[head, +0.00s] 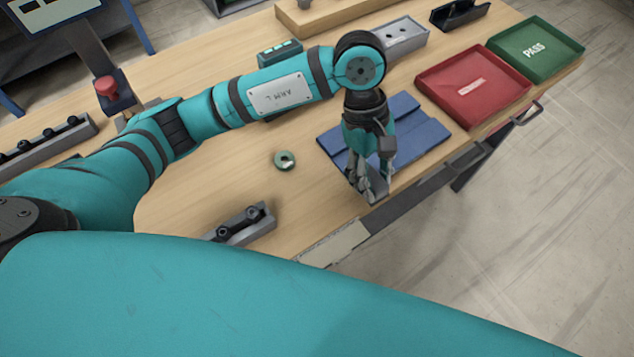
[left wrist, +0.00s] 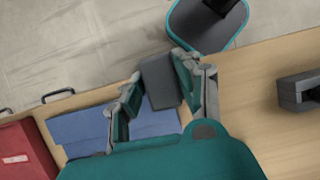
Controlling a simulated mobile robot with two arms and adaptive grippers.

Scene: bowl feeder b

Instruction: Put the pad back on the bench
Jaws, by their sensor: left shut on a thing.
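My left gripper (head: 368,188) points down near the bench's front edge, at the near corner of a blue mat. It is shut on a dark grey block, which I take to be the pad (left wrist: 160,82); it sits between the two fingers in the left wrist view. In the head view the fingers mostly hide the pad, and I cannot tell whether it touches the bench. The wooden bench (head: 310,205) lies under the arm. My right gripper is not in view.
The blue mat (head: 420,132) lies flat beside the gripper. A red tray (head: 452,112) and a green PASS tray (head: 555,62) stand at the right. A green ring (head: 285,160) and a grey rack (head: 242,226) are to the left. Bare bench lies between them.

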